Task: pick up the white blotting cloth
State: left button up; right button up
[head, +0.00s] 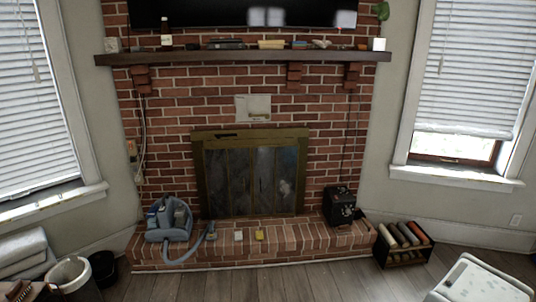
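I cannot tell for sure which thing is the white blotting cloth. A stack of folded pale grey-white cloth or cushions (24,252) lies at the lower left edge, partly cut off by the frame. A small whitish item (238,236) lies on the brick hearth, beside a small yellow item (259,235); both are too small to identify. Neither of my grippers can be made out in the head view.
The brick hearth (290,241) holds a blue-grey machine with a hose (170,222) and a black box (340,206). A rack of rolls (403,243) stands right. A white bin (70,272) stands left, a white-topped table (480,283) lower right. The middle floor is clear.

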aim_at(238, 234)
jog(key=i+z, duration=0.1)
jog(key=i, duration=1.55)
jog(key=i+u, duration=0.1)
jog(key=i, duration=0.7)
jog(key=i+l+u, duration=0.1)
jog(key=i, duration=0.7)
jog(key=i+l+u, duration=0.2)
jog(key=i, duration=0.15)
jog(key=i+l+u, duration=0.2)
jog(key=i, duration=0.2)
jog(key=j, duration=0.1)
